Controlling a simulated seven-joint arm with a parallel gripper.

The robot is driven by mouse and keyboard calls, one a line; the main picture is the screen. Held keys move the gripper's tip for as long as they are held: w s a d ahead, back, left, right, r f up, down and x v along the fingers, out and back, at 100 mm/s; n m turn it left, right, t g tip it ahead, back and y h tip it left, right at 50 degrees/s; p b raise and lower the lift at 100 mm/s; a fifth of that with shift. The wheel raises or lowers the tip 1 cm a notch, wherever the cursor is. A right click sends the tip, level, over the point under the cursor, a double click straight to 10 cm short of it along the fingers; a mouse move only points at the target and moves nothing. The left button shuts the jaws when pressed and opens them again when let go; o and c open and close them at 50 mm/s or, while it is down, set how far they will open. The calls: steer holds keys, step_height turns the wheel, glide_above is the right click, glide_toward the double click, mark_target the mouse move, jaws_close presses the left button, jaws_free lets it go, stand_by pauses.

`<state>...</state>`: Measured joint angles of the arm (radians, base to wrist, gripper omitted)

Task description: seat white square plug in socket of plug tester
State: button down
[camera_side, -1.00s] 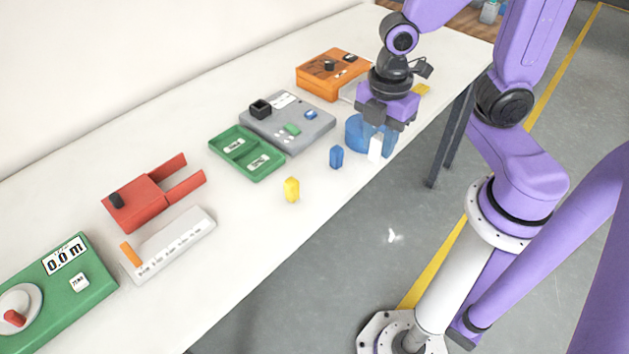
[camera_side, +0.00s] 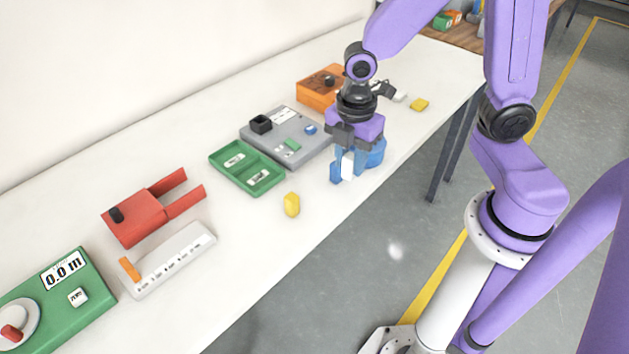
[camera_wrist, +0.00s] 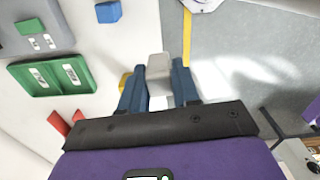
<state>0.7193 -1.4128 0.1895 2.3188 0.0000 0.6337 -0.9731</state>
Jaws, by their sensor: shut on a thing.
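My gripper (camera_side: 347,162) is shut on the white square plug (camera_side: 347,168), which hangs between the blue fingers over the front part of the table. The wrist view shows the plug (camera_wrist: 158,70) between the fingertips of my gripper (camera_wrist: 158,84). The grey box that looks like the plug tester (camera_side: 270,138) lies left of and behind my gripper in the side view. A raised black square socket (camera_side: 261,124) stands on its back left part, apart from the plug. The wrist view shows only part of the grey box (camera_wrist: 35,30).
A yellow block (camera_side: 292,205) stands near the front edge. A green two-compartment tray (camera_side: 216,155) is beside the tester. An orange box (camera_side: 312,93) stands behind.

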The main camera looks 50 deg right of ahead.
steer(key=w+f, duration=0.2)
steer(key=w+a+f, duration=0.1)
steer(key=w+f, duration=0.3)
steer(key=w, duration=0.1)
steer(key=shift+a+f, duration=0.2)
steer(key=shift+a, duration=0.15)
steer(key=shift+w+a+f, duration=0.1)
steer(key=shift+w+f, duration=0.05)
steer(key=shift+f, duration=0.75)
steer(key=shift+w+a+f, duration=0.1)
steer(key=shift+w+f, duration=0.05)
steer(key=shift+f, duration=0.7)
steer(key=shift+d, duration=0.1)
steer(key=shift+f, duration=0.15)
steer(key=c, duration=0.8)
jaws_free()
